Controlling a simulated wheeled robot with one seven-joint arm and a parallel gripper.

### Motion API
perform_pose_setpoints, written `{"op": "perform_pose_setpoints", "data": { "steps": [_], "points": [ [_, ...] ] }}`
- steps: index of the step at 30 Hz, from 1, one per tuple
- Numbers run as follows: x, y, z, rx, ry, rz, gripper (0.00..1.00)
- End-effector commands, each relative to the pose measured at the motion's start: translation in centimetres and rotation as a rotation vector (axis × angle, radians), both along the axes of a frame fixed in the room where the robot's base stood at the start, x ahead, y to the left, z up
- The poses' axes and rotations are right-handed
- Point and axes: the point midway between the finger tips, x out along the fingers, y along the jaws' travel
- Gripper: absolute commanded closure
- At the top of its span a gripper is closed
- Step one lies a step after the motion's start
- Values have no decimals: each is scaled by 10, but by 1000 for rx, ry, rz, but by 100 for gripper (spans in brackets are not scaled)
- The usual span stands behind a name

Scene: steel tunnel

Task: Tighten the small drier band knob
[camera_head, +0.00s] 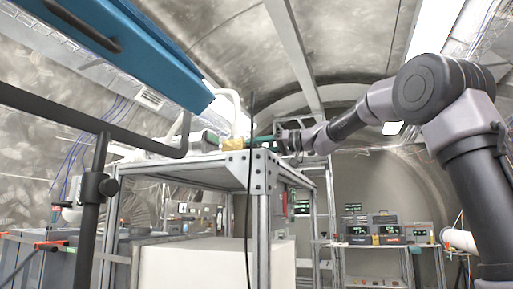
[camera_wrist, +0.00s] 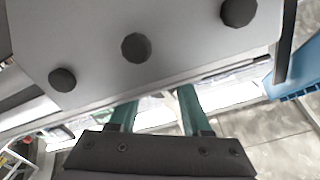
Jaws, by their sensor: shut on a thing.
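My gripper (camera_head: 263,141) is at the top right corner of the steel frame, its green fingers pointing left toward a yellow fitting (camera_head: 236,144) on a pipe. In the wrist view, the green fingers (camera_wrist: 156,110) stand some way apart and run up behind a grey plate, which hides their tips. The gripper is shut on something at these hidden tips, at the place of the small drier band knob. The knob itself does not show clearly in either view.
The grey plate with three dark bolts (camera_wrist: 95,58) lies very close to the wrist camera. The steel frame (camera_head: 262,205) stands below my gripper, with a thin black pole in front. A blue panel (camera_head: 150,50) hangs at upper left. Instruments (camera_head: 375,232) stand behind on a rack.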

Motion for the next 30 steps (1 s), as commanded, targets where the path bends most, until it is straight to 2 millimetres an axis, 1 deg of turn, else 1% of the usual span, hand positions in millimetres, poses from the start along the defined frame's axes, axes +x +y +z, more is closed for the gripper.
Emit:
{"op": "perform_pose_setpoints", "data": {
  "steps": [6,17,18,20,21,30],
  "points": [
    [0,0,-1,13,40,0,100],
    [0,0,-1,14,45,0,100],
    [0,0,-1,14,45,0,48],
    [0,0,-1,14,45,0,25],
    [0,0,-1,14,45,0,22],
    [1,-1,-2,13,46,-2,22]
  ]
}}
